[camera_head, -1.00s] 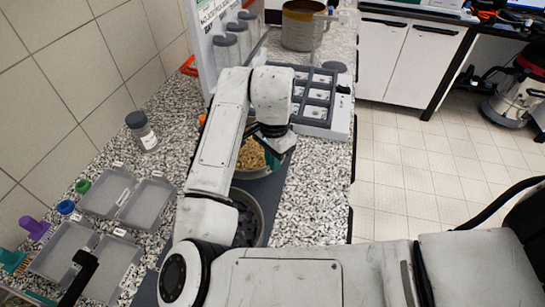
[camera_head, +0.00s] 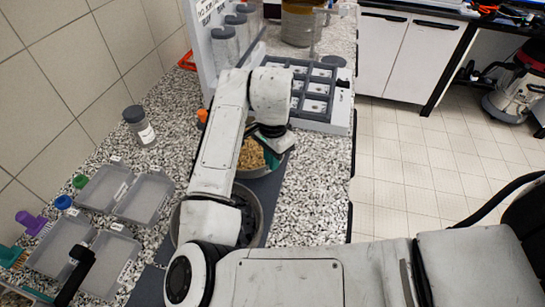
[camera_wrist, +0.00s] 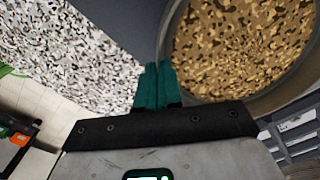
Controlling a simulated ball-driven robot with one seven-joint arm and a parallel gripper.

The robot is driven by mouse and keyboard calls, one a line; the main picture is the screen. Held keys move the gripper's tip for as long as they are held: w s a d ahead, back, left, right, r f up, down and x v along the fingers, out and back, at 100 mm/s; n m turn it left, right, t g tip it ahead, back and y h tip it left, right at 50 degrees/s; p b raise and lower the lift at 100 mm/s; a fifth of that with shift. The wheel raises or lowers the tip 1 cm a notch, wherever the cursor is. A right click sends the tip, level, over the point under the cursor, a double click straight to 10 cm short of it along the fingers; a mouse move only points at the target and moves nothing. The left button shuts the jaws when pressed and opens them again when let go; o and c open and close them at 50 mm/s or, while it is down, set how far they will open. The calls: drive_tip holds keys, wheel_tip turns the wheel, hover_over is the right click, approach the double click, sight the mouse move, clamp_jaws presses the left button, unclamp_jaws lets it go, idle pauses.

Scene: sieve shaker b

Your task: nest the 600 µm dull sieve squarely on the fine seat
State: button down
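A round sieve (camera_head: 250,154) holding tan grains stands on a dark mat, partly hidden under my arm. The wrist view shows its grey rim and grain bed (camera_wrist: 240,45) at upper right. Its mesh label and whether its finish is dull cannot be read. My gripper (camera_head: 271,158) is at the sieve's right rim, with its teal fingertips (camera_wrist: 158,72) close together, one outside the wall and one over the rim; they look shut on it. A second round metal vessel with a dark inside (camera_head: 263,218) stands nearer, mostly behind my arm. The fine seat cannot be identified.
A grey compartment rack (camera_head: 316,106) stands beyond the sieve. Open clear boxes (camera_head: 146,200) and a lidded jar (camera_head: 140,128) are at left. A brown container (camera_head: 302,22) stands at the back. Speckled counter right of the sieve (camera_head: 318,190) is clear to its edge.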

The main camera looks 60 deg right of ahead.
drive_tip(key=shift+f, duration=0.5)
idle(0.8)
drive_tip(key=c, duration=1.2)
unclamp_jaws()
drive_tip(key=shift+r, duration=0.1)
wheel_tip(320, 180, up, 7)
drive_tip(key=p, duration=0.5)
drive_tip(key=shift+p, duration=0.4)
